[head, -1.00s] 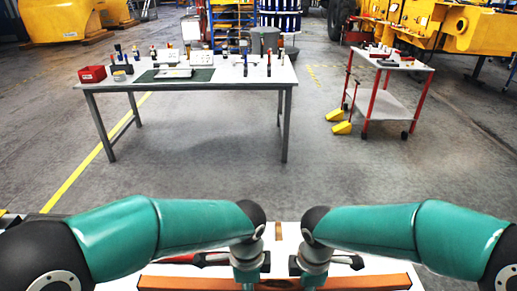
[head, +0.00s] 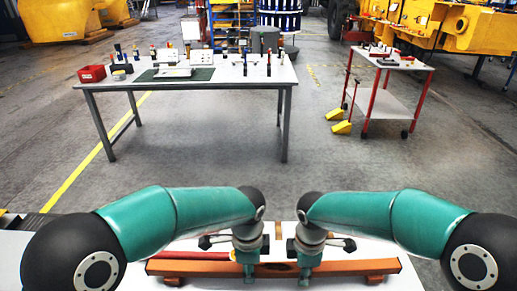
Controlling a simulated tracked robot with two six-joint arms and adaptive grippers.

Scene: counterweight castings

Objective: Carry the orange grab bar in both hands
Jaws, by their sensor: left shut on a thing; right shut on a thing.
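The orange grab bar (head: 345,267) lies crosswise at the bottom of the head view, over a white table top (head: 140,277). Its two end feet show at its lower edge, and it looks roughly level. My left gripper (head: 249,275) is shut on the bar left of its middle. My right gripper (head: 305,276) is shut on it right of its middle. The fingertips are partly hidden against the bar. I cannot tell whether the feet touch the table top.
A red object (head: 202,256) lies behind the bar on the left. Open grey floor lies beyond the white table. Further off stand a workbench (head: 190,86) with tools and a red-legged trolley (head: 386,98) at right.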

